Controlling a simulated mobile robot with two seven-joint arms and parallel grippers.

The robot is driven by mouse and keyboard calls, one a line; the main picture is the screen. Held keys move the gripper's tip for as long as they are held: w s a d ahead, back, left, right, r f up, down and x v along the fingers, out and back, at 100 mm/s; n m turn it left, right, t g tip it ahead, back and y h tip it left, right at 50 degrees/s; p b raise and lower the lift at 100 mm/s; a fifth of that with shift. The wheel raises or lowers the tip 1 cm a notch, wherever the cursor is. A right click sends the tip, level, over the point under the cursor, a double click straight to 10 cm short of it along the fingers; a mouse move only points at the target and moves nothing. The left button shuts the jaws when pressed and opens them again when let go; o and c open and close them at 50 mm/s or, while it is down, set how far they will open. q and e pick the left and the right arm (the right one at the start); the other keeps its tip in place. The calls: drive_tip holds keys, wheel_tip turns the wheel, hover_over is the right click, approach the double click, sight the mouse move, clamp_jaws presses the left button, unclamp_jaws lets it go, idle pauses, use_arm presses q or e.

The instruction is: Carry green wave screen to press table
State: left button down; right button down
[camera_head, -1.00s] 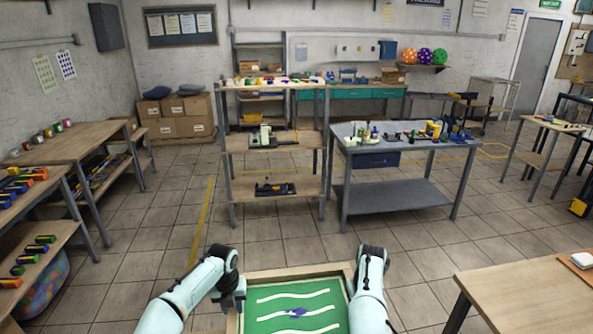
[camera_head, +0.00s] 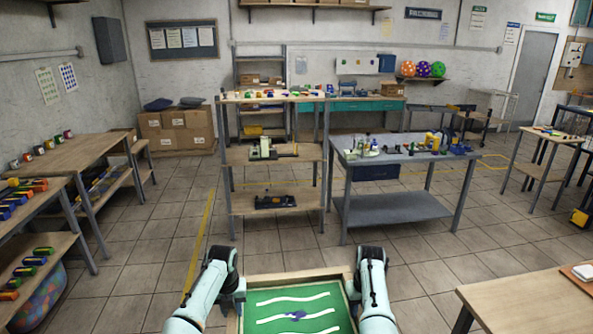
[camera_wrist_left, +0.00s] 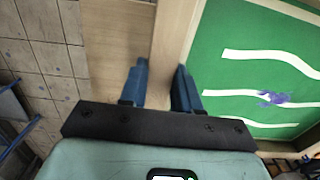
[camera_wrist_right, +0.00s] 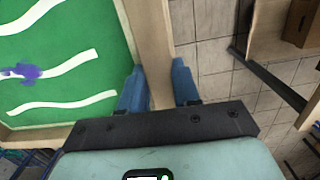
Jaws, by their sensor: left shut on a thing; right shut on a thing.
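The green wave screen (camera_head: 275,310) is a wood-framed green panel with white wavy stripes and a purple smear. It is held in front of me at the bottom of the head view. My left gripper (camera_wrist_left: 160,88) is shut on the left side of the wooden frame. My right gripper (camera_wrist_right: 160,88) is shut on the right side of the frame. In the head view the left gripper (camera_head: 240,292) and right gripper (camera_head: 352,290) sit at the frame's two sides. The near edge of the screen is cut off. I cannot tell which table is the press table.
A grey metal table (camera_head: 400,155) with tools and small items stands ahead to the right. A wooden shelf rack (camera_head: 270,205) is straight ahead. A wooden table (camera_head: 535,295) is close at right; wooden benches (camera_head: 70,155) line the left. Tiled floor ahead is open.

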use_arm(q)
drive_tip(key=shift+w+r, duration=0.15)
drive_tip(key=shift+r, duration=0.2)
use_arm(e)
drive_tip(key=shift+w+r, duration=0.15)
drive_tip(key=shift+r, duration=0.25)
